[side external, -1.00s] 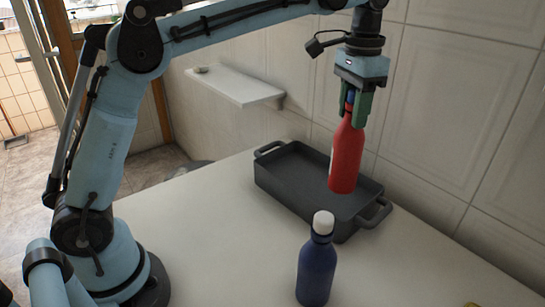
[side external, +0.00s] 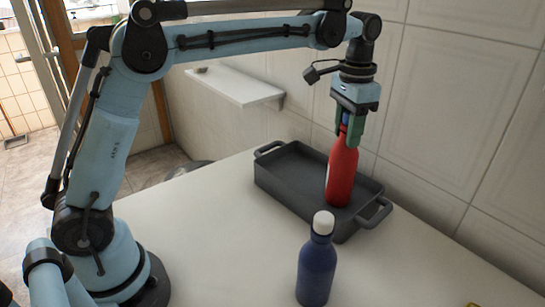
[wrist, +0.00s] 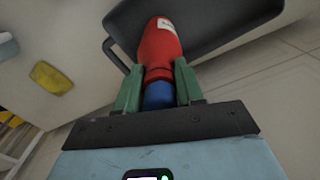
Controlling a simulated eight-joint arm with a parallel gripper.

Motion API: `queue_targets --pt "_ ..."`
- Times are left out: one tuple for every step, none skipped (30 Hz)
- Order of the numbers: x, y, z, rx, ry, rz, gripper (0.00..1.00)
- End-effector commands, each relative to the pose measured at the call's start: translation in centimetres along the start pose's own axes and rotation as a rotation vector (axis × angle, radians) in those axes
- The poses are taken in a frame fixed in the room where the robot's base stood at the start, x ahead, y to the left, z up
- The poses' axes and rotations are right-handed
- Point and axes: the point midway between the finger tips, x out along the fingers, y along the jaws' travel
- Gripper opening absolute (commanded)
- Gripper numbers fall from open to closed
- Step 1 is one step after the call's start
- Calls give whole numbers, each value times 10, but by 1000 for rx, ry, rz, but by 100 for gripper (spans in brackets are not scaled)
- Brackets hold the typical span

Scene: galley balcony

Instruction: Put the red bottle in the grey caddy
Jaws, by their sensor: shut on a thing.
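The red bottle (side external: 342,174) hangs upright from my gripper (side external: 347,137), which is shut on its neck near the blue cap. The bottle's lower end overlaps the inside of the grey caddy (side external: 277,186) near its right end in the side view. I cannot tell whether its base touches the caddy's floor. In the wrist view the green fingers of my gripper (wrist: 158,88) flank the blue cap (wrist: 159,95), and the red bottle (wrist: 159,45) extends away over the dark grey caddy (wrist: 225,22).
A dark blue bottle (side external: 317,266) with a white cap stands on the white table (side external: 200,240) in front of the caddy. A tiled wall (side external: 450,110) rises behind, with a small shelf (side external: 235,87). A yellow thing (wrist: 50,77) shows in the wrist view.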

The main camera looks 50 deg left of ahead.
Motion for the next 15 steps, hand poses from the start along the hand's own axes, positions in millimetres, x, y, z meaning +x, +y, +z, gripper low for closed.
queue_targets --pt "1 0 0 0 0 0 0" --pt "1 0 0 0 0 0 41" --pt "1 0 0 0 0 0 48" --pt "1 0 0 0 0 0 52" --pt "1 0 0 0 0 0 57" --pt "1 0 0 0 0 0 62" --pt "1 0 0 0 0 0 62" --pt "1 0 0 0 0 0 62" --pt "1 0 0 0 0 0 62" --pt "1 0 0 0 0 0 62" --pt "1 0 0 0 0 0 62" --pt "1 0 0 0 0 0 62" --pt "1 0 0 0 0 0 62" --pt "1 0 0 0 0 0 62" --pt "0 0 0 0 0 0 62"
